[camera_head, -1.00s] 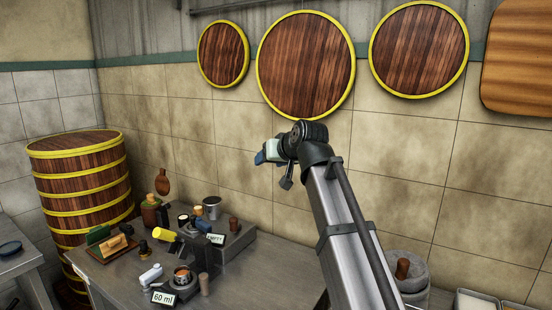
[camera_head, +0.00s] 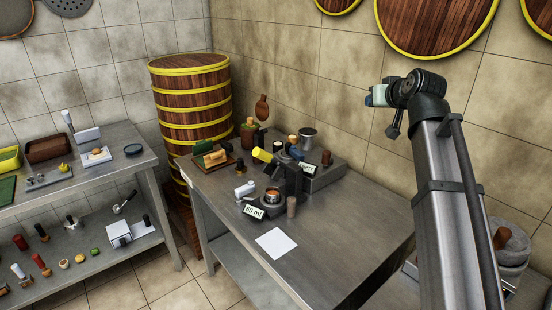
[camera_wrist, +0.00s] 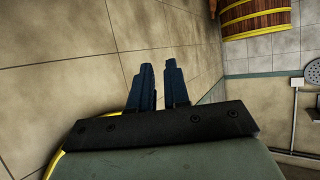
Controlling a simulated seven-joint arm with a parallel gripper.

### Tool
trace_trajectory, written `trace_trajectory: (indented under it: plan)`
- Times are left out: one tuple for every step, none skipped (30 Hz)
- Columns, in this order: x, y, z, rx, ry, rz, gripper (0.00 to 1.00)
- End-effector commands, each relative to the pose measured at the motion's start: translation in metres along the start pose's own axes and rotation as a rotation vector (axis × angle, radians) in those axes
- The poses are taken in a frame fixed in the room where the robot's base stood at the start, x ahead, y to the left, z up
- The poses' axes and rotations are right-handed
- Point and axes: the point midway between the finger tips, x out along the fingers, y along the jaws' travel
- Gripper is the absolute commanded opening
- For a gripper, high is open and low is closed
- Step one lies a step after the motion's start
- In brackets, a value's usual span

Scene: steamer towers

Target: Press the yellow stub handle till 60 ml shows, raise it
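The yellow stub handle (camera_head: 262,155) sticks out up and to the left from a dark press-like device (camera_head: 290,178) on the steel table. A copper-coloured cup (camera_head: 272,196) stands at the device's front. A white card reading "60 ml" (camera_head: 254,212) stands in front of the cup. A second small label (camera_head: 307,167), hard to read now, sits on the device's right side. My gripper (camera_head: 372,97) is raised high to the right of the device, well apart from it. In the wrist view its two dark fingers (camera_wrist: 160,85) show a gap with nothing between them.
The steel table (camera_head: 340,235) has a white sheet (camera_head: 276,243) and free room at its front right. A white-handled item (camera_head: 244,190), a green-and-wood block (camera_head: 210,155) and bottles crowd the device. A steamer tower (camera_head: 192,100) stands behind left. A side shelf (camera_head: 80,180) holds small items.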

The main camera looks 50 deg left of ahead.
Motion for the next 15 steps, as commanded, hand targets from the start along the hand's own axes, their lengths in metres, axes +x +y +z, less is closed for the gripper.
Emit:
trace_trajectory:
  plan:
    - [0.012, -0.01, 0.014, -0.068, 0.019, 0.001, 0.11]
    - [0.02, -0.015, 0.02, -0.116, 0.036, 0.004, 0.08]
    - [0.03, -0.024, 0.028, -0.186, 0.061, 0.011, 0.04]
    - [0.038, -0.029, 0.034, -0.241, 0.079, 0.017, 0.01]
    - [0.045, -0.036, 0.041, -0.295, 0.099, 0.023, 0.0]
    - [0.054, -0.044, 0.049, -0.367, 0.123, 0.034, 0.0]
    - [0.06, -0.05, 0.055, -0.422, 0.143, 0.043, 0.0]
    - [0.066, -0.057, 0.062, -0.477, 0.16, 0.052, 0.0]
    - [0.073, -0.066, 0.071, -0.551, 0.184, 0.066, 0.0]
    - [0.078, -0.073, 0.077, -0.604, 0.202, 0.077, 0.0]
    - [0.083, -0.08, 0.084, -0.659, 0.22, 0.089, 0.0]
    - [0.089, -0.089, 0.093, -0.732, 0.243, 0.107, 0.0]
    - [0.093, -0.096, 0.1, -0.787, 0.26, 0.121, 0.0]
    - [0.096, -0.103, 0.107, -0.841, 0.277, 0.136, 0.0]
    - [0.101, -0.112, 0.116, -0.913, 0.299, 0.157, 0.0]
